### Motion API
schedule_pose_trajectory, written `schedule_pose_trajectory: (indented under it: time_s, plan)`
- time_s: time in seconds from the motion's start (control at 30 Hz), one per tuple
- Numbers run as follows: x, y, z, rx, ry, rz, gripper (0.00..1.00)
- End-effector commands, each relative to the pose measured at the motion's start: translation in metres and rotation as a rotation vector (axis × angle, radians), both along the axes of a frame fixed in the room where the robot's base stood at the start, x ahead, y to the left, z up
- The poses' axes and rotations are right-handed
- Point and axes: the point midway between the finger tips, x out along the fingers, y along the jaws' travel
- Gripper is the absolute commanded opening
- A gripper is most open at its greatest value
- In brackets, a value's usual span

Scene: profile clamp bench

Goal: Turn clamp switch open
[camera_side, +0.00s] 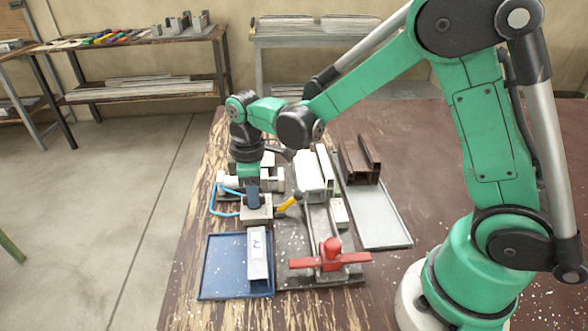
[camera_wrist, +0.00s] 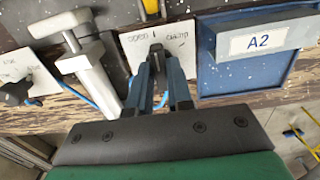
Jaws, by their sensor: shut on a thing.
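In the side view my gripper (camera_side: 252,200) points down at a small grey box (camera_side: 257,214) behind the blue tray, and hides the lever there. The clamp fixture (camera_side: 330,225) stands to the right, with a pale profile (camera_side: 313,172) at its far end and a red crossbar (camera_side: 330,261) at its near end.
A blue tray (camera_side: 222,265) holds a grey block labelled A2 (camera_side: 258,256). A yellow handle (camera_side: 289,203) sits close right of my gripper. A blue hose (camera_side: 212,203) loops on the left. A grey tray (camera_side: 380,225) and brown profiles (camera_side: 360,160) lie to the right.

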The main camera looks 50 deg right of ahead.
Motion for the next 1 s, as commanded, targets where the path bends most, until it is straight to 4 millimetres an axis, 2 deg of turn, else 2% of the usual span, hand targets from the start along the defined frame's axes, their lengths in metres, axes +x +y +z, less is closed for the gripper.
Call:
schedule_pose_trajectory:
  time_s: [0.53,0.57,0.63,0.67,1.0]
  plan:
    - [0.0002,0.0002,0.0001,0.001,-0.001,0.025,0.0]
    - [0.0002,0.0002,0.0001,0.001,-0.001,0.025,0.24]
    - [0.0002,0.0002,0.0001,0.001,-0.001,0.025,0.44]
    - [0.0002,0.0002,0.0001,0.001,-0.001,0.025,0.47]
    - [0.0002,0.0001,0.0034,0.001,-0.001,0.023,0.47]
